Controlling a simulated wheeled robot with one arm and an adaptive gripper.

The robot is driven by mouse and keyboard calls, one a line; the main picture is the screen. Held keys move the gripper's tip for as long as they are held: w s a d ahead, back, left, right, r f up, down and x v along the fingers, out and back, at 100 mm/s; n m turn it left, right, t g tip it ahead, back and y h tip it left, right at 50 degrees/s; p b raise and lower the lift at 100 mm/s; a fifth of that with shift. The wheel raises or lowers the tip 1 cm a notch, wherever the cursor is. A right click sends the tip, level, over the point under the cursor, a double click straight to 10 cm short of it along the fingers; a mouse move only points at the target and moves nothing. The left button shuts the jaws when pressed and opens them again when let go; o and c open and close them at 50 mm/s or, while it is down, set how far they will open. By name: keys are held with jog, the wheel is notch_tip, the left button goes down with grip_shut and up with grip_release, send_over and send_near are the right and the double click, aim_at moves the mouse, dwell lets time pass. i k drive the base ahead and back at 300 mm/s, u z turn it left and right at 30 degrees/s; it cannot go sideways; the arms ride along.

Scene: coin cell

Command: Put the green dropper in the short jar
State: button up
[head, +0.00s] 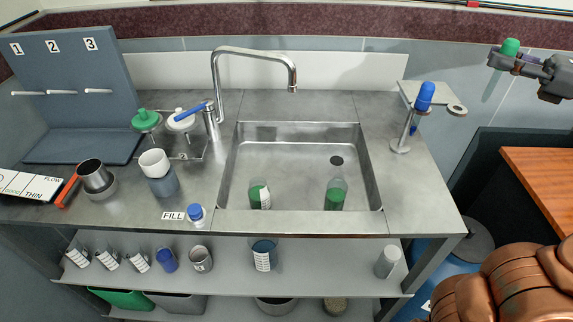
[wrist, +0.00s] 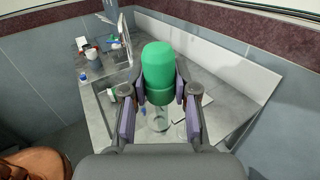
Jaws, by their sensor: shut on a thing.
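The green dropper (head: 509,47) is held upright in my gripper (head: 514,63), high at the upper right, clear of the counter. In the wrist view its green bulb (wrist: 158,72) stands between the two fingers of my gripper (wrist: 159,92), which are shut on it. A clear tube shows faintly below it. A small blue-capped jar (head: 196,213) stands on the counter beside the FILL label. A wider translucent jar with a white top (head: 162,184) stands to its left. I cannot tell which vessel is the short jar.
A metal stand (head: 401,146) at the counter's right holds a blue dropper (head: 425,95), below and left of my gripper. The sink (head: 300,134) holds two clear vessels with green in them. A tall faucet (head: 216,85) rises behind. Several jars stand on the lower shelf (head: 325,262).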

aim_at(259, 193)
jog(key=z, duration=2.75)
jog(key=k, duration=2.3)
jog(key=u, duration=2.3)
